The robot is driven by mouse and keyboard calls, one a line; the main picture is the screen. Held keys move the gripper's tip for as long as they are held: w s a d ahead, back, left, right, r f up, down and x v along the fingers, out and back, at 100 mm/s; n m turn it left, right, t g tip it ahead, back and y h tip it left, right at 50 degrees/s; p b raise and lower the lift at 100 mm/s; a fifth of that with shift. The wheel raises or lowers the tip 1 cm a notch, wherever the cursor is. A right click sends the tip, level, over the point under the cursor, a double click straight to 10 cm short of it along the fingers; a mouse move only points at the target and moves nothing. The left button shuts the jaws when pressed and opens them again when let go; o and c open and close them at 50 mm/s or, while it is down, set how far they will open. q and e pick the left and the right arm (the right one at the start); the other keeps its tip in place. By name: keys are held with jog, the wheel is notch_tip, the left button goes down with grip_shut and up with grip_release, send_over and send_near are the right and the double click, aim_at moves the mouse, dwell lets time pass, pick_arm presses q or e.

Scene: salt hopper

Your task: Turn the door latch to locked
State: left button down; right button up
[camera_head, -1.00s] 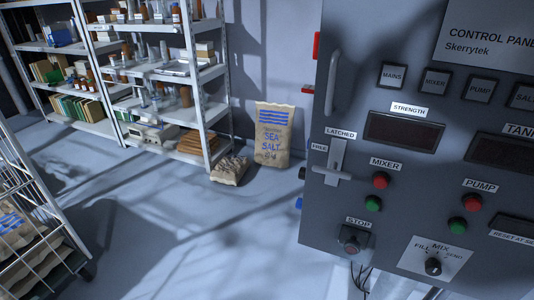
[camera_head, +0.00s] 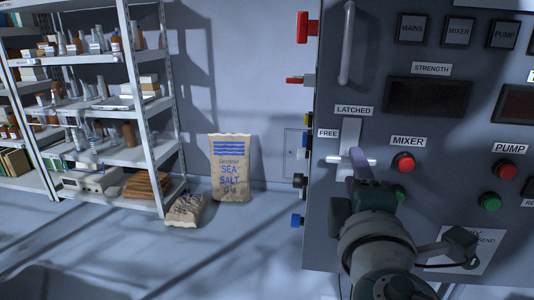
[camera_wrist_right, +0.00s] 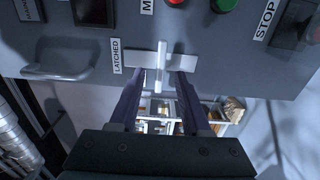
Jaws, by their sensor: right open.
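The door latch (camera_head: 351,132) is a pale upright plate with a crossbar handle on the grey control panel. Its handle (camera_head: 335,160) lies level, with its left end just below the FREE label (camera_head: 328,133); the LATCHED label (camera_head: 354,110) is above the plate. My right gripper (camera_head: 358,160) is in front of the handle and hides part of it. In the right wrist view, the open fingers (camera_wrist_right: 158,76) lie either side of the handle (camera_wrist_right: 161,82); I cannot tell whether they touch it. My left gripper is out of view.
A red mixer button (camera_head: 403,163) and a green one (camera_head: 398,193) sit close right of the latch. A vertical door handle (camera_head: 346,45) is above it.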

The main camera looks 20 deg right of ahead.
jog(key=shift+x, duration=1.55)
jog(key=shift+c, duration=0.4)
grip_shut()
